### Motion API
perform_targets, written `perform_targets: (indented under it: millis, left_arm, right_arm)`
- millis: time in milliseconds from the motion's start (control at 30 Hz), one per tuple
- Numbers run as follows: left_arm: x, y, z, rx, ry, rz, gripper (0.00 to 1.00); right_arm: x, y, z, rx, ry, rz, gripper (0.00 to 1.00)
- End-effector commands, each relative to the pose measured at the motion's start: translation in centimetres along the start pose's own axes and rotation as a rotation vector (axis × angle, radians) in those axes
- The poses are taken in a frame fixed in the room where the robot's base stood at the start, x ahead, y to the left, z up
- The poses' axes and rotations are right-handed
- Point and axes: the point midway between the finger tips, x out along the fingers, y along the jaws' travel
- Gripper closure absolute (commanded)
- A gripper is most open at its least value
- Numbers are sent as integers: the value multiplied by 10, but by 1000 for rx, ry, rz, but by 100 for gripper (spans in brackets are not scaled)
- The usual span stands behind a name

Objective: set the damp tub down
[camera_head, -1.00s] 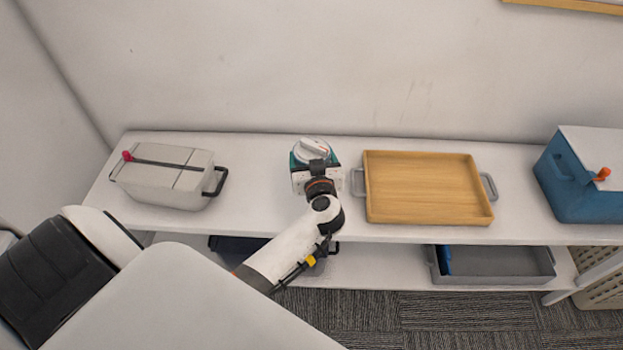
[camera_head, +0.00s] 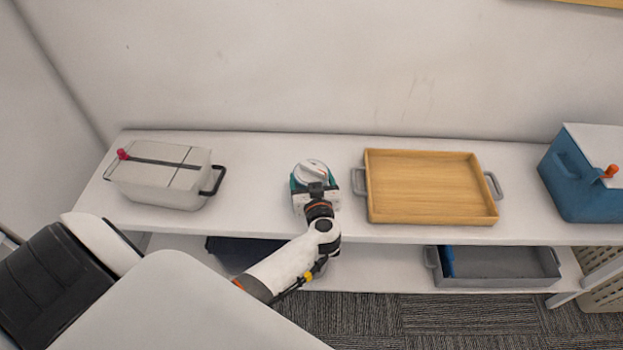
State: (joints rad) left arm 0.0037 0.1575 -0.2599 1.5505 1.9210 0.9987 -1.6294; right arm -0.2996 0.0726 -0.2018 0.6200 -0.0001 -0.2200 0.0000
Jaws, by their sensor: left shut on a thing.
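The tub (camera_head: 311,172), teal with a pale round lid, is at the middle of the white shelf top, between the white box and the wooden tray. My left gripper (camera_head: 316,194) is shut on it from the near side and covers part of its front. The tub looks upright. I cannot tell whether its base touches the shelf. My right gripper is not in view.
A white box with a black handle (camera_head: 158,180) stands at the left. A wooden tray (camera_head: 485,217) lies close to the tub's right. A blue cooler (camera_head: 580,190) stands at far right. Bare shelf top (camera_head: 252,175) lies left of the tub. A grey bin (camera_head: 505,268) is on the lower shelf.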

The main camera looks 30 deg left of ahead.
Motion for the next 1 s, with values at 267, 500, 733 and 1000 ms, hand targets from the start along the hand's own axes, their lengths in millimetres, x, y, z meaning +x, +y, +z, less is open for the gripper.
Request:
perform_targets:
  millis: [267,500,733,1000]
  left_arm:
    - [0,0,0,0,1,0,0]
    - [-8,0,2,0,3,-2,0]
    - [-54,0,3,-2,5,-1,0]
    - [-105,0,2,-1,3,-1,0]
  right_arm:
    - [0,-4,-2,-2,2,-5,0]
    - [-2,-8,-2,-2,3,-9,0]
    - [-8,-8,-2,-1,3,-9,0]
    - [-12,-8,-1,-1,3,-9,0]
